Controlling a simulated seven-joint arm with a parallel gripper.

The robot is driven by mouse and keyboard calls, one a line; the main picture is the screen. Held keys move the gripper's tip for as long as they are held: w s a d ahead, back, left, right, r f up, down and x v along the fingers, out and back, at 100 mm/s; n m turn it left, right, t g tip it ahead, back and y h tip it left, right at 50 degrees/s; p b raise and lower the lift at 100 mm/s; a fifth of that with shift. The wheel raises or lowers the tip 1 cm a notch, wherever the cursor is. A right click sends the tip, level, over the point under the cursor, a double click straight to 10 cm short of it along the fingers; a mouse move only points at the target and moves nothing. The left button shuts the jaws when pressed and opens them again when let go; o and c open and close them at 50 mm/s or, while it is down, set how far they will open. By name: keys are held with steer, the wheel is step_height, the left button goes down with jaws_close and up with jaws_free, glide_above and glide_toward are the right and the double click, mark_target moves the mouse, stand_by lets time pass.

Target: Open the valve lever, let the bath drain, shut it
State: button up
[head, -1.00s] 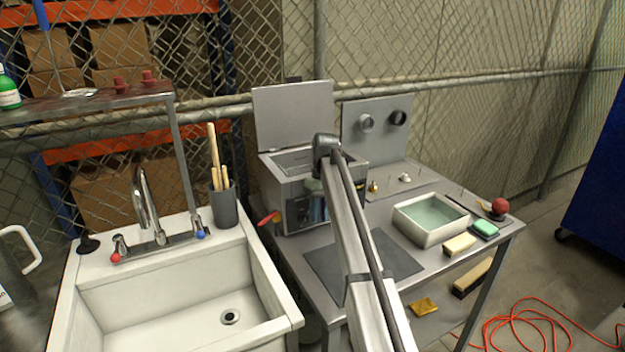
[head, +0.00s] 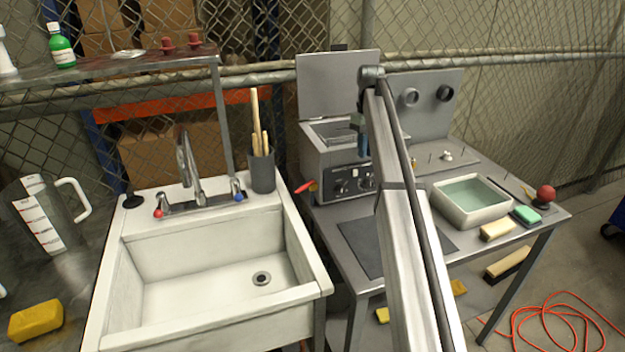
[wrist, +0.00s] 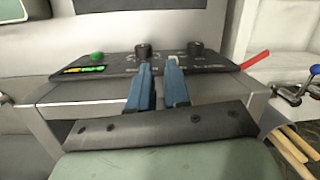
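The bath is a grey metal box (head: 318,160) with its lid raised, on the metal table right of the sink. The red valve lever (head: 306,186) sticks out at its lower left side, slightly tilted. In the wrist view the lever (wrist: 256,59) shows at the right end of the black control panel (wrist: 110,63). My gripper (head: 363,143) has blue fingers and hangs in front of the bath's front face, right of and above the lever. In the wrist view my gripper (wrist: 160,70) shows a narrow gap with nothing between the fingers. The water level inside the bath is not visible.
A white sink (head: 190,290) with a faucet stands left of the table. A dark grey cup (head: 261,173) with wooden handles stands near the lever.

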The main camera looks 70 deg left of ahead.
steer(key=w+a+r+n+t+y, duration=0.3)
steer(key=a+r+t+y, duration=0.1)
steer(key=a+r+y, duration=0.25)
steer(key=s+d+f+n+t+h, duration=0.1)
steer(key=s+d+f+n+t, duration=0.25)
steer(key=d, duration=0.35)
steer(key=n+t+y, duration=0.4)
steer(key=n+t, duration=0.3)
steer(key=n, duration=0.6)
glide_toward(300, 189)
steer(key=shift+h, duration=0.25)
steer(key=w+f, duration=0.1)
steer(key=w+d+f, duration=0.1)
steer(key=w+f, duration=0.2)
steer(key=w, duration=0.1)
steer(key=shift+d+f, duration=0.15)
steer(key=shift+d, duration=0.25)
steer(key=s+r+n+t+y, duration=0.2)
steer(key=s+n, duration=0.1)
steer(key=s, duration=0.5)
steer(key=x, duration=1.3)
steer(key=shift+w, duration=0.1)
jaws_close()
